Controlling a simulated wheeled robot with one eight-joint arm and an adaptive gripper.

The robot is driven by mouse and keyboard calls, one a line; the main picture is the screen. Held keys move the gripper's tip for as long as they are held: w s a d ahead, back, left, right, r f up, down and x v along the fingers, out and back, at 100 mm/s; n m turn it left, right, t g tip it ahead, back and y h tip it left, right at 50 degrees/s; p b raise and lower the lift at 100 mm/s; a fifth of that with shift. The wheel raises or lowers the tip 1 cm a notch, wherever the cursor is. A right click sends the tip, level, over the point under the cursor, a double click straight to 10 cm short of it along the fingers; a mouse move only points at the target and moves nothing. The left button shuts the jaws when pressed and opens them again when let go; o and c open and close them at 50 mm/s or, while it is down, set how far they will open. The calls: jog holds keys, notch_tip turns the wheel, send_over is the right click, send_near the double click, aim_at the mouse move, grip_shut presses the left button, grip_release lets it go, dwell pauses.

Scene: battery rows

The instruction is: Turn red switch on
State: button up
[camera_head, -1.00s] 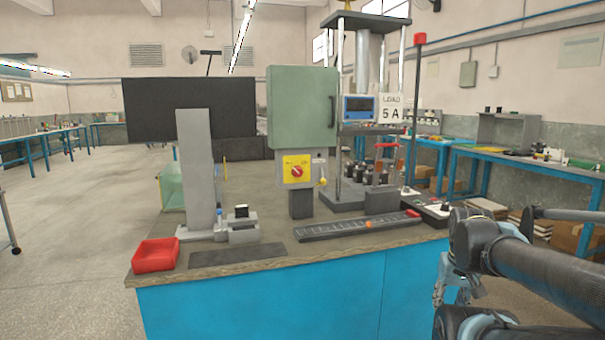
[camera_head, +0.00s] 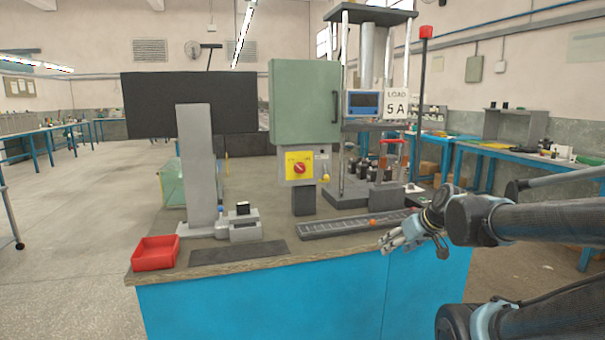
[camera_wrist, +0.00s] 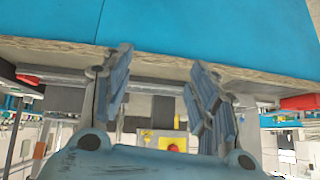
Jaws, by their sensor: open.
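The red switch (camera_head: 299,169) is a red rotary knob on a yellow plate (camera_head: 289,160), on the grey box below the green cabinet (camera_head: 300,105). The knob also shows in the wrist view (camera_wrist: 174,148), between my fingers but well beyond them. My gripper (camera_head: 388,245) is in front of the bench's front edge, to the right of and lower than the switch. In the wrist view my gripper (camera_wrist: 158,75) has its two fingers apart with nothing between them. The knob's exact angle is too small to tell.
A red tray (camera_head: 156,254) and a dark mat (camera_head: 238,254) lie at the bench's front left. A grey slotted strip (camera_head: 340,226) lies in front of the switch. A tall press frame (camera_head: 346,60) with a LOAD 5 A sign (camera_head: 396,104) stands at right.

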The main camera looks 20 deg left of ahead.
jog(key=w+a+r+n+t+y, duration=0.25)
jog(key=w+a+r, duration=0.4)
jog(key=a, duration=0.35)
jog(key=w+a+r+n+t+y, duration=0.25)
jog(key=w+a+r+y, duration=0.2)
jog(key=a+r, duration=0.5)
jog(key=m+t+h, duration=0.3)
jog(key=t, duration=0.1)
send_near(301, 169)
jog(key=x, duration=0.9)
jog(key=shift+w+f, duration=0.1)
jog(key=shift+w, duration=0.05)
jog(key=c, duration=1.1)
jog(key=shift+o, duration=0.2)
jog(key=shift+a, duration=0.1)
